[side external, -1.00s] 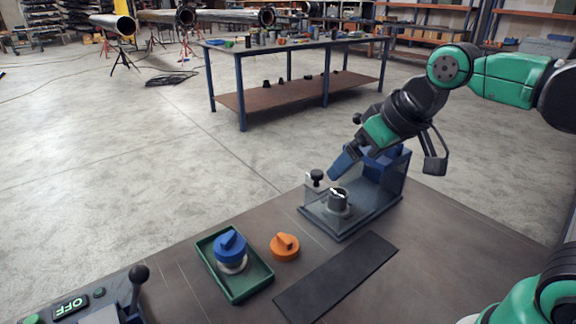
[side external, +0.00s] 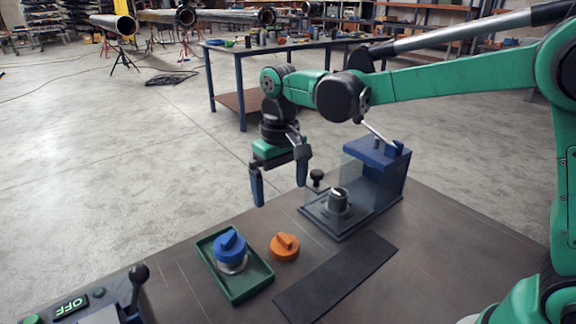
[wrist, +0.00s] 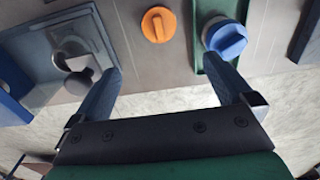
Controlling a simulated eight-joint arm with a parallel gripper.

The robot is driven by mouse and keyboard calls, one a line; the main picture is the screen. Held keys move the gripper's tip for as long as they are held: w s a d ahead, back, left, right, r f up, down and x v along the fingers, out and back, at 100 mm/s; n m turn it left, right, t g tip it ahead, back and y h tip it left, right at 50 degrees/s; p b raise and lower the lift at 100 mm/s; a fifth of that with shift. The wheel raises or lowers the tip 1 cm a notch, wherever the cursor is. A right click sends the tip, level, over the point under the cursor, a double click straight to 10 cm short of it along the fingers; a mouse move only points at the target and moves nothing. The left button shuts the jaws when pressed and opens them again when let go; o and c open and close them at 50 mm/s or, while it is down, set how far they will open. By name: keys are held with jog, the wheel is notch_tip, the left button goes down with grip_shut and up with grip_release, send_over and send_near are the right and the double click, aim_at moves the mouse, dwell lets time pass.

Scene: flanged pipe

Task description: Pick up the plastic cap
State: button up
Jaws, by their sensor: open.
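My gripper (side external: 279,190) is open and empty, with its blue fingers pointing down above the table's far edge. An orange cap (side external: 285,246) with a raised grip bar sits on the bare table, in front of and below my gripper. In the wrist view, the orange cap (wrist: 158,24) shows beyond the gap between my fingertips (wrist: 165,72). A blue cap (side external: 230,245) sits on a pale metal piece in a green tray (side external: 262,283), left of the orange cap. The blue cap (wrist: 226,39) appears just beyond my right fingertip in the wrist view. Neither cap is touched.
A blue-and-clear fixture (side external: 375,190) holding a metal pipe piece (side external: 338,201) and a black knob (side external: 317,177) stands at the right. A dark mat (side external: 337,277) lies in front. A control panel with a lever (side external: 138,275) and an "OFF" display is at the left front.

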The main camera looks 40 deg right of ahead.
aim_at(282, 235)
notch_tip(282, 235, down, 12)
dwell(0.5)
jog(key=shift+c, duration=0.2)
jog(key=c, duration=1.1)
